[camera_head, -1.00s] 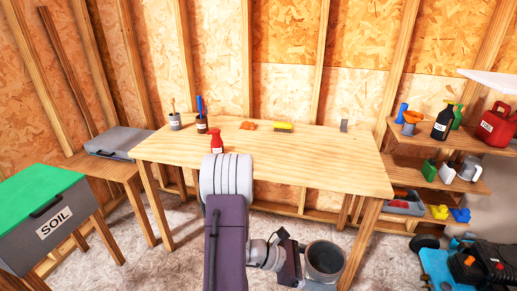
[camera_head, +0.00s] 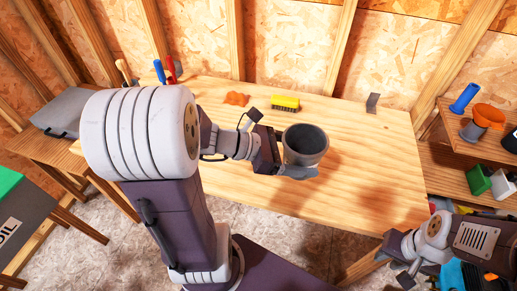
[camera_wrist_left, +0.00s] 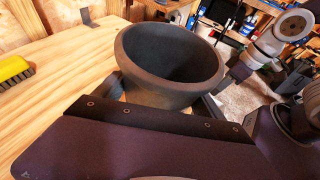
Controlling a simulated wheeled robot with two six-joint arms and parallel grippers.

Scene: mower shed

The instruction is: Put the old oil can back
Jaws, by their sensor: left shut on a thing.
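A dark grey, round, open-topped can (camera_head: 305,143) is in my left gripper (camera_head: 283,160), over the workbench top (camera_head: 345,125). Its mouth faces up and it looks empty. The left wrist view shows the can (camera_wrist_left: 165,68) upright between the jaws, its lower part hidden by the gripper. I cannot tell how far it is above the bench. No label shows on it. My right gripper (camera_head: 402,280) is at the lower right, apart from the can, near the bench's front right corner. Its jaws are too small and dark to read.
Right are shelves (camera_head: 466,182) with a blue bottle (camera_head: 465,98) and orange funnel (camera_head: 488,117). The bench's right half is mostly clear. My left arm hides its left part.

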